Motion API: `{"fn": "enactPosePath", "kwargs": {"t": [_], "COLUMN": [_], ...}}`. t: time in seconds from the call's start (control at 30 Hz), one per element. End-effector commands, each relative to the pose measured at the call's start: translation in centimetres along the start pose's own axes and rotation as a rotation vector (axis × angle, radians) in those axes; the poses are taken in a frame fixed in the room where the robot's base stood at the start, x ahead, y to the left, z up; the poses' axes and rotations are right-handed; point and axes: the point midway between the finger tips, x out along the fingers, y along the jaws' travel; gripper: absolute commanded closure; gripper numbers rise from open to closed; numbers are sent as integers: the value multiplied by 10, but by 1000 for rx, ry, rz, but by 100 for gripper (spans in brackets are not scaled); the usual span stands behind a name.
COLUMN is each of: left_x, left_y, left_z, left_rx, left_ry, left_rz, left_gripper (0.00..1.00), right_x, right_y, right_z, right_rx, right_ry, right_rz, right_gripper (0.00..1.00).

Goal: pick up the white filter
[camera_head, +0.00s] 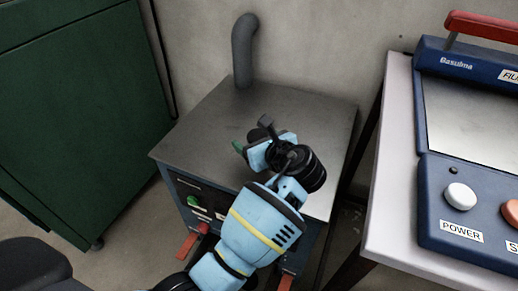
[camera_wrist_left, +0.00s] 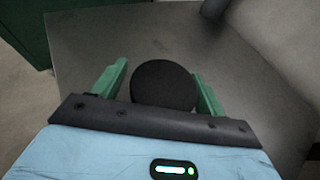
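No white filter can be made out in either view. My left gripper (camera_head: 240,150) is above the metal top of a small cabinet, its body hiding part of that top. One green fingertip shows in the head view. In the left wrist view, the two green fingers of my left gripper (camera_wrist_left: 160,72) stand wide apart. A dark round disc (camera_wrist_left: 163,84) shows between them; I cannot tell whether the fingers touch it or what it is. My right gripper is not in view.
The cabinet's metal top (camera_head: 215,115) is bare around the gripper. A grey bent pipe (camera_head: 243,52) rises at its back edge. A green cabinet (camera_head: 80,110) stands at the left. A blue machine (camera_head: 470,130) sits on a white table (camera_head: 385,195) at the right.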

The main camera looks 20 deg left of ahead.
Motion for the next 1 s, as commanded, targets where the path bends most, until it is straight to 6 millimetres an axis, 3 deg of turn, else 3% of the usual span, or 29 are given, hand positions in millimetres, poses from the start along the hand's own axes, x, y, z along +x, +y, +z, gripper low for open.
{"fn": "enactPosePath", "kwargs": {"t": [0.03,0.37,0.67,1.0], "left_x": [0,0,-3,-27], "left_y": [0,0,0,0], "left_z": [0,0,6,64], "left_rx": [0,0,-1,-6], "left_ry": [0,0,-1,-4], "left_rz": [0,0,0,-1], "left_gripper": [34,75,75,75], "right_x": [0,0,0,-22], "right_y": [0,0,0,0], "right_z": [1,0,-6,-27], "right_rx": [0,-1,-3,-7], "right_ry": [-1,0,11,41], "right_rz": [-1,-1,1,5], "right_gripper": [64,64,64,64]}}
